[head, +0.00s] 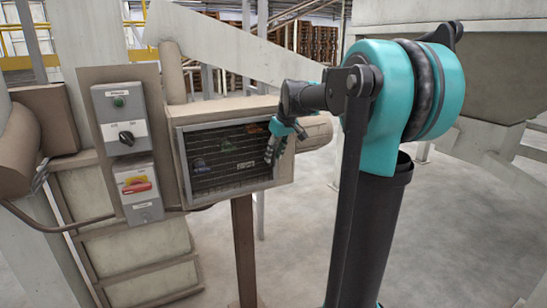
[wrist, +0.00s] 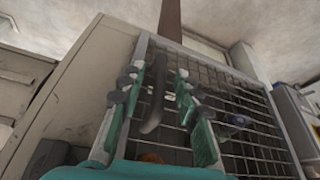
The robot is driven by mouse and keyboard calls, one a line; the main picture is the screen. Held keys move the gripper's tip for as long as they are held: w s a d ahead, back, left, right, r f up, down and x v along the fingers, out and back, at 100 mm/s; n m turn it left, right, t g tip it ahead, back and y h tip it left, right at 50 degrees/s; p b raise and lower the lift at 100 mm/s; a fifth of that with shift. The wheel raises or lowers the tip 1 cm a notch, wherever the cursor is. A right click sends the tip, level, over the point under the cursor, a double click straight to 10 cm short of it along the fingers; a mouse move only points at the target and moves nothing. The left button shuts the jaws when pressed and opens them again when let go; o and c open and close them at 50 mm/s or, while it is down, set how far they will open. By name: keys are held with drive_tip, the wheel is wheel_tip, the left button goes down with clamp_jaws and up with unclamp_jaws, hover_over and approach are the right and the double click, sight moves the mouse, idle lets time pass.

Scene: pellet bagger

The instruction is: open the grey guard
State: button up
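The grey guard (head: 222,188) is a framed wire mesh panel on the front of a beige box. It sits flush in the box front and looks shut. In the wrist view the guard's mesh (wrist: 240,105) fills the right side, seen turned round. A dark curved handle (wrist: 155,95) is on the guard near its frame edge. My gripper (head: 272,152) is at the right side of the guard in the head view. In the wrist view my gripper (wrist: 157,77) is open, with the handle between its teal fingers. Gaps show beside the handle; contact is unclear.
Left of the guard are a grey control box (head: 121,118) with a green button and black knob, and a red and yellow switch (head: 137,187). The beige box (head: 285,165) stands on a brown post (head: 244,250). Open concrete floor (head: 450,230) lies to the right.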

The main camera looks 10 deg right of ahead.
drive_tip(key=shift+w+a+f, duration=0.1)
drive_tip(key=shift+w+f, duration=0.1)
drive_tip(key=shift+f, duration=0.4)
clamp_jaws()
